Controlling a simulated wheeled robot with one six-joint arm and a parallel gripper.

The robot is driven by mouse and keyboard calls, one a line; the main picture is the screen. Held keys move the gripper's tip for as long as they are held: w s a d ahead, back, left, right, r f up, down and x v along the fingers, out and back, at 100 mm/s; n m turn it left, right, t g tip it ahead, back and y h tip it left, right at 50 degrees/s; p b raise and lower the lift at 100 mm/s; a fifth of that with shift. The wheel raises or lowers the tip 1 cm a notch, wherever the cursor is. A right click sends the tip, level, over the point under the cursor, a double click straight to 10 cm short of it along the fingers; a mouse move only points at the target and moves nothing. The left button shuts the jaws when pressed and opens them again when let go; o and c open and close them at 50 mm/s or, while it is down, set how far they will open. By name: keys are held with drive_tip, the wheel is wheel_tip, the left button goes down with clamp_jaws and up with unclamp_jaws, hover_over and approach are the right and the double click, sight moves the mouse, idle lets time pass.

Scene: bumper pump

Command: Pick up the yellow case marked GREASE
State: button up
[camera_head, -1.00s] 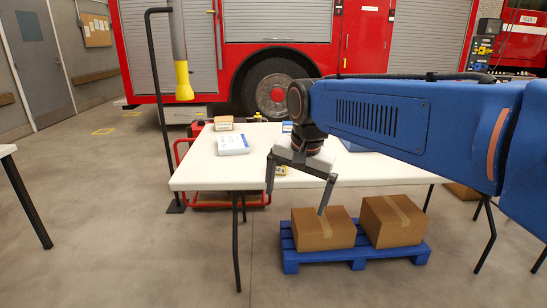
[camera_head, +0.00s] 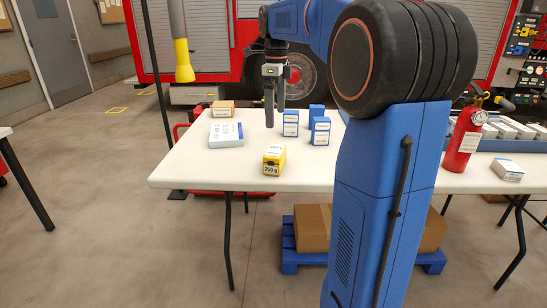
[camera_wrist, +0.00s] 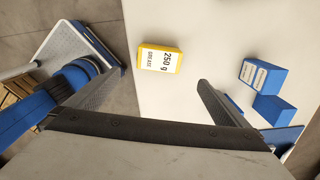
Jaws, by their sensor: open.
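The yellow case (camera_head: 274,160) stands near the front edge of the white table (camera_head: 200,171), with a white label reading 250 g. It also shows in the wrist view (camera_wrist: 161,57), where the label reads 250 g GREASE. My gripper (camera_head: 275,122) hangs above the table behind the case, fingers pointing down. It is open and empty, apart from the case. In the wrist view the case lies beyond the fingers, toward the upper middle.
Several blue boxes (camera_head: 320,131) stand just right of my gripper. A white-and-blue box (camera_head: 226,135) and an orange box (camera_head: 222,108) lie to the left. A red extinguisher (camera_head: 463,140) and a small white box (camera_head: 507,170) are at the right. Cardboard boxes (camera_head: 312,228) sit on a blue pallet below.

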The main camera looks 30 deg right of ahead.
sight(275, 150)
wheel_tip(275, 150, down, 17)
drive_tip(key=shift+a+f, duration=0.1)
idle(0.7)
drive_tip(key=c, duration=1.1)
